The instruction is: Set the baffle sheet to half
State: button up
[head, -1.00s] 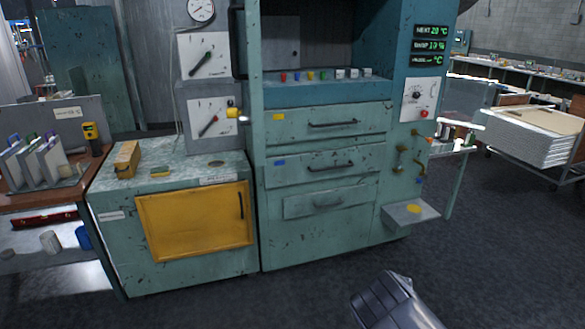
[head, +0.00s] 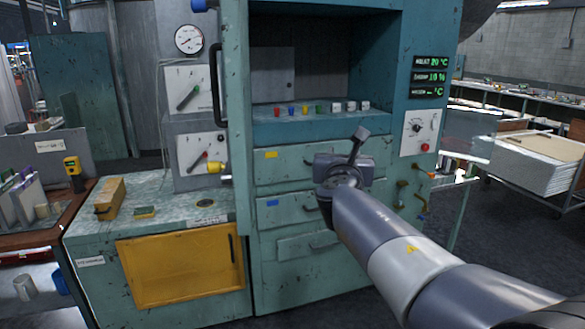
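I cannot tell for sure which part is the baffle sheet. A grey panel (head: 273,73) stands inside the open chamber of the teal cabinet, at its left. My gripper (head: 358,142) is in front of the cabinet drawers, seen from behind, apart from the levers. Its finger opening is hidden.
A vertical black handle (head: 216,84) and a yellow knob (head: 215,168) stick out left of the chamber. A low bench with a yellow door (head: 180,264) stands at left. A cart of stacked sheets (head: 537,165) is at right.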

aim_at(272, 68)
jog(key=i+z, duration=0.35)
jog(key=i, duration=1.5)
jog(key=i+l+u, duration=0.2)
jog(key=i+u, duration=0.25)
jog(key=i, duration=0.2)
jog(key=i+l+u, duration=0.4)
jog(key=i, duration=0.25)
jog(key=i+l+u, duration=0.45)
jog(key=i+l, duration=0.1)
jog(key=l, duration=0.05)
